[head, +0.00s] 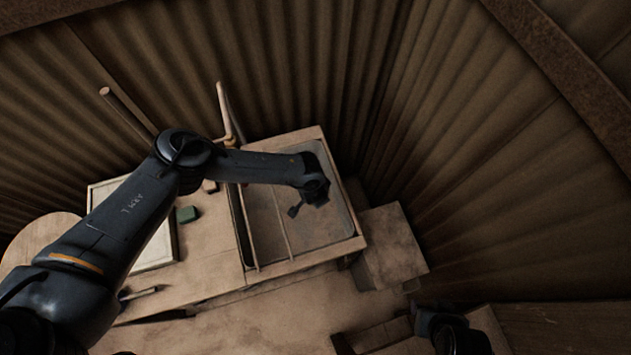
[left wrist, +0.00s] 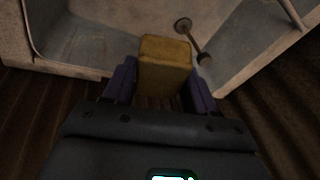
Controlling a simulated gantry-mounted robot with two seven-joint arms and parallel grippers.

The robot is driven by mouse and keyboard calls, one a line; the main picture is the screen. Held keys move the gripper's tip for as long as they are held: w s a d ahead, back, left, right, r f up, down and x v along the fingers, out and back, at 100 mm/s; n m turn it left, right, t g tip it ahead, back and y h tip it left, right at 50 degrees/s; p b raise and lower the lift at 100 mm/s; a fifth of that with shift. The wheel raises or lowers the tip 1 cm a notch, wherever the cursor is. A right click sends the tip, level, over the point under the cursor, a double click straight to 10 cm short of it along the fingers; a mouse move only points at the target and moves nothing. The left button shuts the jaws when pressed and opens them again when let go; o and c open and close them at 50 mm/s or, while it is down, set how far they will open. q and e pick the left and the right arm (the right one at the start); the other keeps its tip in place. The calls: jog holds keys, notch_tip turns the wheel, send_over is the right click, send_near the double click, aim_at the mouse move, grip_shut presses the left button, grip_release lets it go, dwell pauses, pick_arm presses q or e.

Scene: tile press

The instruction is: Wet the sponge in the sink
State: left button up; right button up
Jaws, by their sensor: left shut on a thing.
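My left gripper (head: 312,192) hangs over the sink (head: 318,228) in the head view, towards its right side. In the left wrist view its purple fingers (left wrist: 162,82) are shut on a yellow-brown block-shaped sponge (left wrist: 165,62). The pale sink walls (left wrist: 90,28) show beyond the sponge. I cannot tell whether the sponge touches the basin or whether it is wet. The sponge is hidden in the head view. Part of my right arm shows at the bottom right, but its gripper does not.
A pale tap pipe (head: 227,110) rises at the back left of the sink. A thin bar (head: 282,222) crosses the basin. A dark green block (head: 186,214) lies on the counter (head: 205,265) to the left. A box (head: 392,245) stands right of the sink.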

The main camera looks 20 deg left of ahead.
pick_arm(q)
notch_tip(320, 180, down, 18)
jog(key=b, duration=1.4)
jog(key=shift+f+b, duration=0.15)
jog(key=shift+b, duration=0.15)
dwell(0.4)
notch_tip(320, 180, up, 16)
jog(key=p, duration=1.7)
jog(key=shift+r, duration=0.35)
